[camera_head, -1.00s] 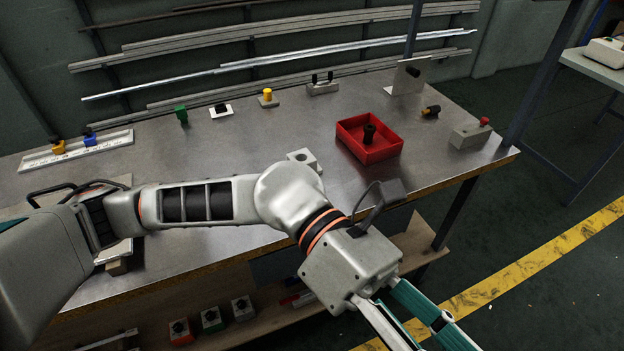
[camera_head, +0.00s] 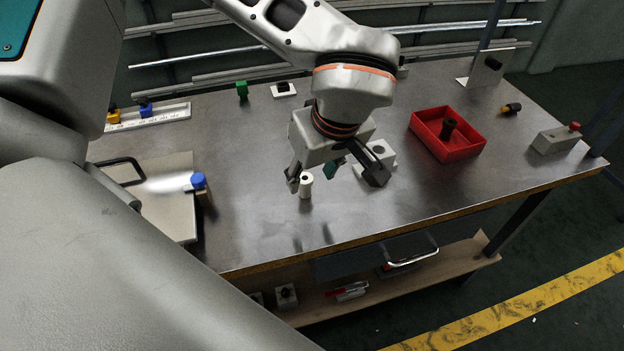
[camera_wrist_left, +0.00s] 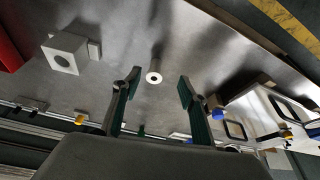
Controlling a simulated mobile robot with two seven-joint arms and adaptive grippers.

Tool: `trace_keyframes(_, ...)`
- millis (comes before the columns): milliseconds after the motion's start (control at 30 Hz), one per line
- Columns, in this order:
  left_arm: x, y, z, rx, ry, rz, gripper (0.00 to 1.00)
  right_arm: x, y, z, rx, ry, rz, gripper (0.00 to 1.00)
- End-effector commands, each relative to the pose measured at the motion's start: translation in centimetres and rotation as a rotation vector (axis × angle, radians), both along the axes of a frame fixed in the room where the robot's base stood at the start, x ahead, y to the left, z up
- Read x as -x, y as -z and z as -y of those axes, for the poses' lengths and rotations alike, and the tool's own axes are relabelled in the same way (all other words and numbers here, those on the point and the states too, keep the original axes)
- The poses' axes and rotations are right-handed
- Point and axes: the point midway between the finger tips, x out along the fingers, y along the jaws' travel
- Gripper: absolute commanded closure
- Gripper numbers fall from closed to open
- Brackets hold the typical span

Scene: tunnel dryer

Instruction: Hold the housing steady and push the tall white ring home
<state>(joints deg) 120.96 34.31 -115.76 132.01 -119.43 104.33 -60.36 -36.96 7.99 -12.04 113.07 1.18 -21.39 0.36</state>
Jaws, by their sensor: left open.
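The tall white ring (camera_head: 306,186) stands upright on the metal bench top, its hole facing up. In the left wrist view the ring (camera_wrist_left: 154,77) shows between the fingers, with its bore dark. My left gripper (camera_head: 335,176) is open above the bench, close to the ring; I see no contact. Its two fingers (camera_wrist_left: 159,86) are spread wide in the wrist view. The housing, a pale block with a round hole (camera_head: 380,153), sits behind and right of the gripper, partly hidden by it. The whole housing (camera_wrist_left: 65,53) shows in the wrist view. My right gripper is not in view.
A red bin (camera_head: 462,150) with a black part in it stands to the right. A grey box with a red button (camera_head: 556,139) is near the right edge. A metal plate with a blue-capped part (camera_head: 198,181) lies left.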

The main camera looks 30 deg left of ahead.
Motion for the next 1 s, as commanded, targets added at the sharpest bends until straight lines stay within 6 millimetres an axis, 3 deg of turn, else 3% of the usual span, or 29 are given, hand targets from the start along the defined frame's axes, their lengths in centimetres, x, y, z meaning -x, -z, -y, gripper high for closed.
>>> trace_keyframes(167,-0.8,-0.4,-1.4,-0.036,-0.008,0.032,0.57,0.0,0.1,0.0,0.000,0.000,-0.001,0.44)
trace_keyframes(733,-2.5,5.6,-3.6,-0.034,-0.008,0.029,0.57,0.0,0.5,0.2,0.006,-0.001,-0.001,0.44)
trace_keyframes(1000,-2.7,6.3,-3.9,-0.034,-0.008,0.032,0.57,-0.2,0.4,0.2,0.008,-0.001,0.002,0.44)
